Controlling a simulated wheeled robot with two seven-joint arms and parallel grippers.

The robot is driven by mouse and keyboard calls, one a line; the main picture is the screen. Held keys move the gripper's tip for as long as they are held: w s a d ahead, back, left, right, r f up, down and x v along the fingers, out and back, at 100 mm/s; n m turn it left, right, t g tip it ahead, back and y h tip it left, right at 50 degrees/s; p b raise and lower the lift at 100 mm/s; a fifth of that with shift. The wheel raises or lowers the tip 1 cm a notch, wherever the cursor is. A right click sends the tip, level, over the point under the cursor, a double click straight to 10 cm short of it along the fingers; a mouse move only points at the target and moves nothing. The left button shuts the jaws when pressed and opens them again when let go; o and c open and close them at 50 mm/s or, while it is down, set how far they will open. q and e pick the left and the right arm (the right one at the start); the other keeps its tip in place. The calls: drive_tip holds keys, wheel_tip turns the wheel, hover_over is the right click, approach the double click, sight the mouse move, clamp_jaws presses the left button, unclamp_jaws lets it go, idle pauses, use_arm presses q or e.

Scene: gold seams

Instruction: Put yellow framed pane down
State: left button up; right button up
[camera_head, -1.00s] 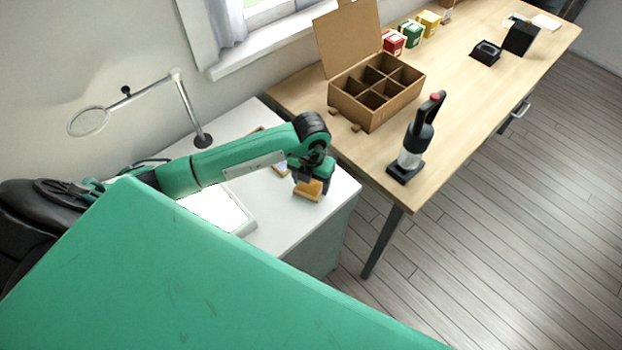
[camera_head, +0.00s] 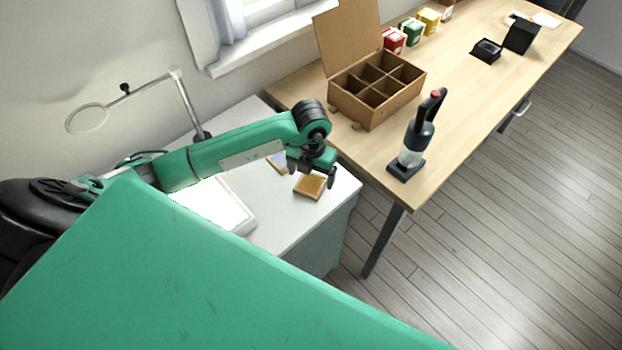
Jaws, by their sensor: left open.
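The yellow framed pane (camera_head: 309,186) is a small amber square with a wooden-looking frame. It lies flat on the white cabinet top (camera_head: 262,232), near its right end. My left gripper (camera_head: 311,178) is open, its two dark fingers apart just above and behind the pane, holding nothing. A second framed pane (camera_head: 278,163), bluish, lies partly hidden behind my left gripper. My right gripper does not show.
A bright white light panel (camera_head: 212,204) lies on the cabinet top, left of the panes. A ring magnifier (camera_head: 88,118) on a stand rises behind. The wooden table (camera_head: 455,110) holds an open divided cardboard box (camera_head: 365,110) and a black handheld vacuum (camera_head: 417,135).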

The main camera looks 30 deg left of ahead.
sight(311, 183)
use_arm(q)
wheel_tip(311, 183, up, 10)
drive_tip(key=b, duration=0.1)
drive_tip(key=shift+f+b, duration=0.25)
drive_tip(key=shift+b, duration=0.05)
drive_tip(key=shift+f, duration=0.1)
